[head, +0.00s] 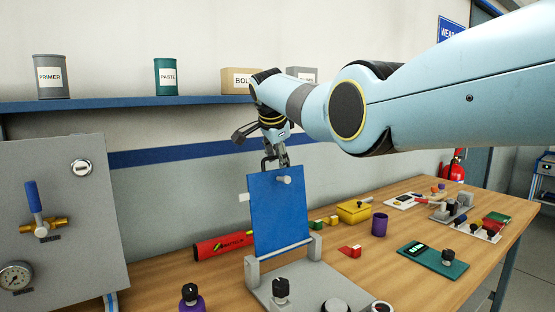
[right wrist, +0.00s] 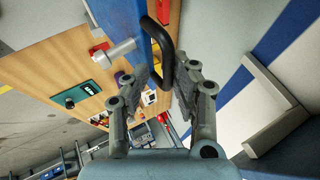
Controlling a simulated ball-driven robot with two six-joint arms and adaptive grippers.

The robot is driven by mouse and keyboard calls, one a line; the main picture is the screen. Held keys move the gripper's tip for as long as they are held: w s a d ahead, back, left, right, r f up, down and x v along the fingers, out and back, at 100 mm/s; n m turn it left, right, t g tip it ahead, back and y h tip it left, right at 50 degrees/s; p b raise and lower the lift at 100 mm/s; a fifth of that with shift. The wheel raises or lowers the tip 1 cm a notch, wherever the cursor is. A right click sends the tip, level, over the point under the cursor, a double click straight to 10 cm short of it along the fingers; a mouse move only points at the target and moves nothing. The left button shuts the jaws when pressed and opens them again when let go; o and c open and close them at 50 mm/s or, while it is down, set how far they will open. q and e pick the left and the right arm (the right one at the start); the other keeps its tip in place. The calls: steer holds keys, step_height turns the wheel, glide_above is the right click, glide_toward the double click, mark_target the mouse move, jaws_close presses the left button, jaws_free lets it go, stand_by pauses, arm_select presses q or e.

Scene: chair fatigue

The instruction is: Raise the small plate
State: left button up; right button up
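The blue plate (head: 279,218) stands nearly upright between two short grey posts on a grey base (head: 318,283) on the bench. A black handle loop (head: 267,163) is at its top edge, and a light grey knob (head: 285,180) sticks out near its top. My right gripper (head: 275,156) is at the handle. In the right wrist view, the handle (right wrist: 167,62) reaches between its two fingers (right wrist: 165,95), which stand apart with a gap visible around the bar. The plate (right wrist: 134,22) shows there edge-on, beside its knob (right wrist: 121,50). My left gripper is not in view.
A grey cabinet (head: 65,215) with valve and gauge stands at left. A red level (head: 222,245) lies behind the plate. A purple cup (head: 379,224), yellow box (head: 354,211) and green device (head: 432,259) are at right. A blue shelf (head: 125,103) runs along the wall.

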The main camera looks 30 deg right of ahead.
steer(key=shift+o, duration=0.4)
steer(key=shift+a+f, duration=0.1)
steer(key=v, duration=1.2)
